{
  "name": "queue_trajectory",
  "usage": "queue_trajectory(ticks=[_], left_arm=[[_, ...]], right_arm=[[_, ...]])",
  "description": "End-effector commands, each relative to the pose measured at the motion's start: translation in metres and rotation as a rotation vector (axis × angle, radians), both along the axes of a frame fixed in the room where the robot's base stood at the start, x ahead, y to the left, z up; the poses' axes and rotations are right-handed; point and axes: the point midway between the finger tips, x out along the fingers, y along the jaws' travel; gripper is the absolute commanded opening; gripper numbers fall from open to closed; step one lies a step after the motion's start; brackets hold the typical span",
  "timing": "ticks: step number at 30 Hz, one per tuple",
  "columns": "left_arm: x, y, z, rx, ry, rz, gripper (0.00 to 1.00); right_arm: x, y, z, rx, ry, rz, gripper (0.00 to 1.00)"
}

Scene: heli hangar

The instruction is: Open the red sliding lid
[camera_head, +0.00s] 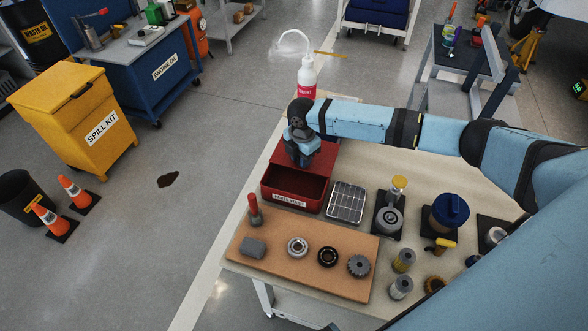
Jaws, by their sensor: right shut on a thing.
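A red box (292,197) with a white label on its front stands on the workbench. Its front part is open and shows a dark inside. The red sliding lid (325,160) covers the rear part of the box. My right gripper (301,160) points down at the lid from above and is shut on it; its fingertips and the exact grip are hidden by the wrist. My right arm comes in from the right across the bench. My left gripper is not in view.
A wire basket (346,202) stands right of the box. A brown board (300,253) with bearings and a gear lies in front. Filters and jars crowd the bench's right side, under my arm.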

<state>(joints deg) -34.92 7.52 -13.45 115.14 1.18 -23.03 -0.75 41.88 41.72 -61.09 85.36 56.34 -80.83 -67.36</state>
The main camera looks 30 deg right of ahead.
Motion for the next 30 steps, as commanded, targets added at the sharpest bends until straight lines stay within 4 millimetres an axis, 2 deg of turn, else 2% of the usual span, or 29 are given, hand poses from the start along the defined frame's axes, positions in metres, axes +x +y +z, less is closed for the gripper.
queue_trajectory(ticks=[3, 6, 14, 15, 18, 26, 30], left_arm=[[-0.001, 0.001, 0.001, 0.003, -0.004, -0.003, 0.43], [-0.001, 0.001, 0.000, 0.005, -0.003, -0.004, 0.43], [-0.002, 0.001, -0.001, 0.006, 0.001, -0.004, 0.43], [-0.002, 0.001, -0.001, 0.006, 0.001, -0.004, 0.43], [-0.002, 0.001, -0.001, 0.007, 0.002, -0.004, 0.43], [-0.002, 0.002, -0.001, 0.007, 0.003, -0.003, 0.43], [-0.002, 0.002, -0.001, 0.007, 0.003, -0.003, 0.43]], right_arm=[[0.014, -0.015, 0.000, 0.001, -0.001, -0.003, 0.00], [0.018, -0.021, 0.000, 0.001, -0.001, -0.001, 0.00], [0.019, -0.021, 0.000, 0.001, -0.001, 0.000, 0.00], [0.019, -0.021, 0.000, 0.001, -0.001, 0.000, 0.29], [0.019, -0.021, 0.000, 0.001, -0.001, 0.000, 0.52], [0.018, -0.021, 0.000, 0.001, -0.001, 0.001, 0.53], [0.019, -0.021, 0.008, 0.001, -0.002, 0.001, 0.53]])
